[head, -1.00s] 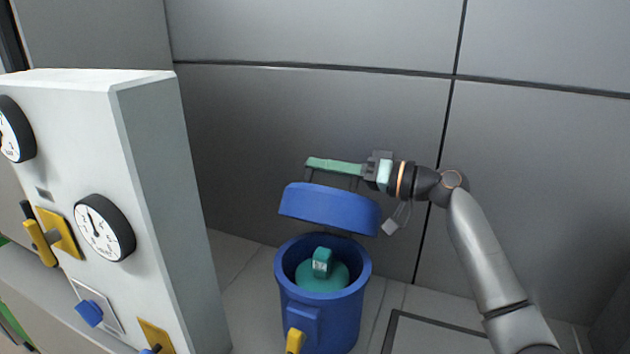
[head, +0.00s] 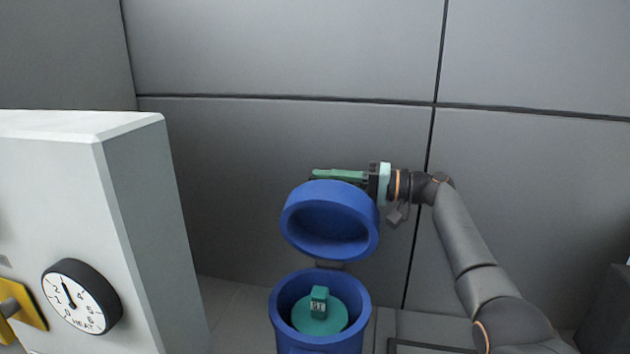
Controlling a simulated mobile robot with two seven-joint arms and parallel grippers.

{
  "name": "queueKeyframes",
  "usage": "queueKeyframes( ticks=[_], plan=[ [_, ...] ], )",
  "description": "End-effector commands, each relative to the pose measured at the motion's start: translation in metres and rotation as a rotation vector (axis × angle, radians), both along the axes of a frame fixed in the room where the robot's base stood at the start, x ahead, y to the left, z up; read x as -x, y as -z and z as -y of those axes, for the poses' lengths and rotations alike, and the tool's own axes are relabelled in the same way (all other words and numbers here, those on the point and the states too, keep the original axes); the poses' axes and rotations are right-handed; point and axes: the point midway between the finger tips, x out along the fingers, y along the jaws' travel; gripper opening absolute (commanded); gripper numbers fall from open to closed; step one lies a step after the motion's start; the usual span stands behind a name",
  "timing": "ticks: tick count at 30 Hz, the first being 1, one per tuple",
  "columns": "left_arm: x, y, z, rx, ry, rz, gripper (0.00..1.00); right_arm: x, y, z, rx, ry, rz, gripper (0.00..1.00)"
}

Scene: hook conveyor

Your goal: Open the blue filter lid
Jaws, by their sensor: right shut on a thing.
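The blue filter lid (head: 330,220) is tilted up and back above the blue filter body (head: 285,300), with its hollow underside facing me. A hinge piece (head: 330,264) shows between the lid and the body's back rim. Inside the open body sits a teal filter with an upright handle (head: 319,302). The green lid handle (head: 340,174) shows behind the lid's top edge. My right gripper (head: 366,181) is shut on this handle from the right side; its fingertips are partly hidden by the lid. My left gripper is not in view.
A white panel box (head: 70,190) stands at the left, with a heat gauge (head: 82,297) and a yellow part (head: 22,306) on its front. A grey panelled wall (head: 270,140) is close behind the filter. A dark box (head: 606,310) stands at the far right.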

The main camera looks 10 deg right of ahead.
Motion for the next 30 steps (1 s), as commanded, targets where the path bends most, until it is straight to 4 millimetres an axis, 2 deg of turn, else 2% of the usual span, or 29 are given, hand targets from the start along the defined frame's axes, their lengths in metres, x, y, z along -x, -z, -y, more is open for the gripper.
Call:
queueKeyframes(
  ticks=[6, 19, 20, 21, 27, 30],
  plan=[
    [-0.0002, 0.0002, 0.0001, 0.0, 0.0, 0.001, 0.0, -0.0018, 0.0003, 0.0068, -0.012, 0.001, -0.023, 0.0],
    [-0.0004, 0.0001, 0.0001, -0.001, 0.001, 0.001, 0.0, -0.0018, 0.0011, 0.0078, -0.014, -0.001, -0.028, 0.0],
    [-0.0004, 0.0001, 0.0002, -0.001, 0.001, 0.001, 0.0, -0.0017, 0.0011, 0.0077, -0.014, -0.001, -0.028, 0.17],
    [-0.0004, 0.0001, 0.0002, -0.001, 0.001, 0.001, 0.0, -0.0017, 0.0011, 0.0077, -0.014, -0.001, -0.028, 0.22],
    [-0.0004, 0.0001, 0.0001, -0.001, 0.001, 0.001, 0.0, -0.0016, 0.0013, 0.0078, -0.012, 0.0, -0.027, 0.44],
    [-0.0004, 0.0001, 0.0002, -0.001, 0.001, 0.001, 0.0, -0.0016, 0.0014, 0.0078, -0.012, 0.0, -0.027, 0.45]
  ],
)
